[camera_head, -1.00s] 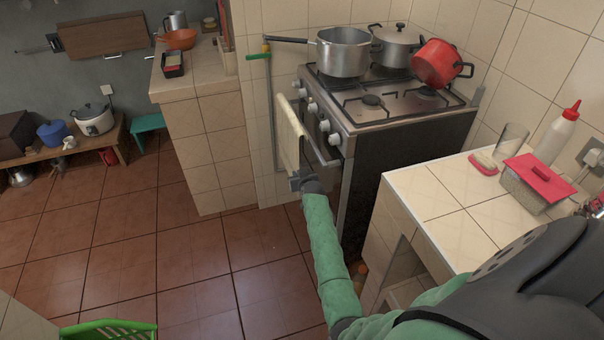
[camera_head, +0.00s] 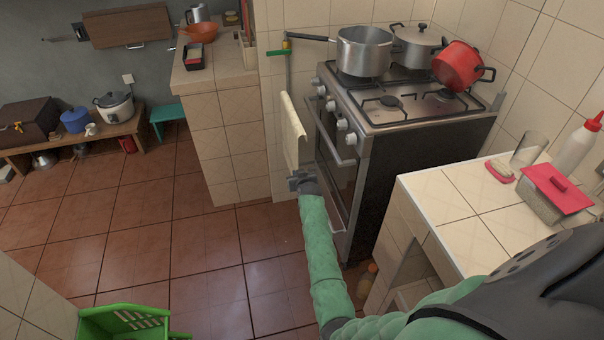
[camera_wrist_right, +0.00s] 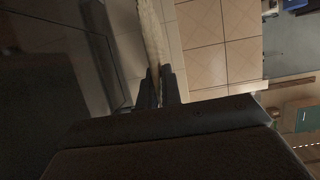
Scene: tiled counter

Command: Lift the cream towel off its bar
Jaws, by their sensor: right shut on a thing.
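The cream towel (camera_head: 292,132) stands just left of the oven's bar (camera_head: 328,138) in the head view. A gap shows between them, and the bar looks bare along its visible length. My right gripper (camera_head: 302,181) is at the towel's lower end, shut on it. In the right wrist view the towel (camera_wrist_right: 151,35) runs up from between the fingers of the gripper (camera_wrist_right: 158,88). My left gripper is not in view.
The stove (camera_head: 420,120) carries a steel saucepan (camera_head: 364,52), a grey pot and a tilted red pot (camera_head: 458,66). A tiled counter (camera_head: 450,205) is at the right. A green crate (camera_head: 125,322) is at the bottom left. The floor between is clear.

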